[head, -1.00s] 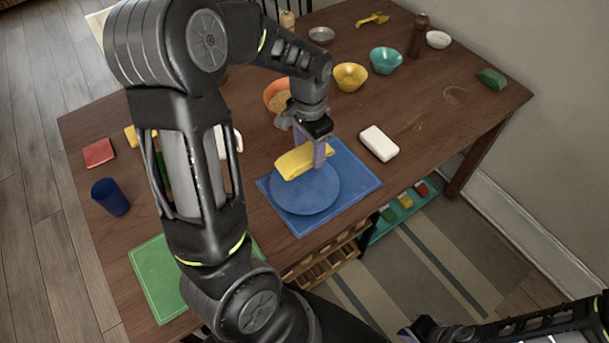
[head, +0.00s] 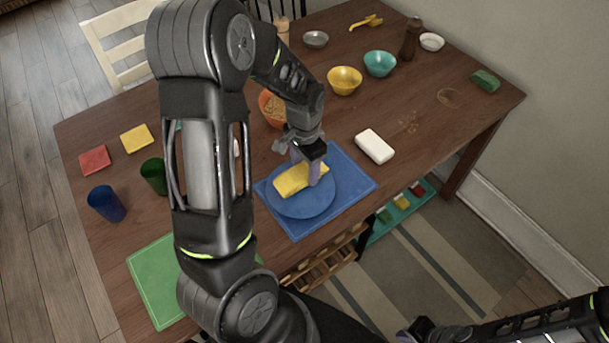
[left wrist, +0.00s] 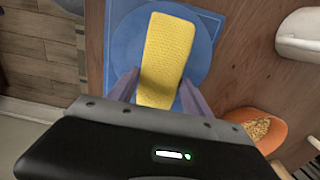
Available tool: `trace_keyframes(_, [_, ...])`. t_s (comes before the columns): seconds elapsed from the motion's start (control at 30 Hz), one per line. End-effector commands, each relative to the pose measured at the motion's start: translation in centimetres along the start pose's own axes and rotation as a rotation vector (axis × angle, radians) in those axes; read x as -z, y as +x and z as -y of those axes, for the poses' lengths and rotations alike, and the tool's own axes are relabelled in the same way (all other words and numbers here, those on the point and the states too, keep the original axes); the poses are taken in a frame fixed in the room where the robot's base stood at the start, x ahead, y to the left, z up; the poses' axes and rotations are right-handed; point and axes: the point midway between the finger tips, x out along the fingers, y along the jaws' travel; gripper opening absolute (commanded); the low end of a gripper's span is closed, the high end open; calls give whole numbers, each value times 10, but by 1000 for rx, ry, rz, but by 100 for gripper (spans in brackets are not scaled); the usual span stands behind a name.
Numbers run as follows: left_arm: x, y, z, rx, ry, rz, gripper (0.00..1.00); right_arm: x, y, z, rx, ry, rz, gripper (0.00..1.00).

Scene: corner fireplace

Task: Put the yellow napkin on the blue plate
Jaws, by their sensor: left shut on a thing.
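The yellow napkin (head: 294,181) is a folded strip lying low over the blue plate (head: 303,209), and it seems to rest on it. The plate sits on a blue mat (head: 352,200). My left gripper (head: 308,170) is shut on the napkin's far right part, just above the plate. In the left wrist view the napkin (left wrist: 168,48) runs between the two purple fingers of the left gripper (left wrist: 158,90), with the plate (left wrist: 200,60) behind it. My right gripper (head: 412,332) is only partly in view at the bottom edge, away from the table.
A white block (head: 374,147) lies right of the mat. An orange bowl (head: 268,108) with food stands behind the plate. Yellow (head: 344,80) and teal (head: 380,63) bowls stand further back. Blue (head: 106,204) and green (head: 154,176) cups and a green mat (head: 155,280) are at left.

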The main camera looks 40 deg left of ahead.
Motion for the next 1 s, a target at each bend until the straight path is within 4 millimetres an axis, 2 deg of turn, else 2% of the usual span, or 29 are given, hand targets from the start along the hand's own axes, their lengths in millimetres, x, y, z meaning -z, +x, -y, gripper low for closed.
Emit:
trace_keyframes(0.33, [-1,39,0,-1,0,4,18,-1,-5,2,-2,1,1,0])
trace_keyframes(0.77, [0,47,0,0,0,0,18,0,0,0,-1,0,1,0])
trace_keyframes(0.8, [0,46,0,0,0,0,58,0,-1,0,0,0,0,0])
trace_keyframes(1.0, [0,45,0,0,0,0,74,0,-2,1,0,0,0,0])
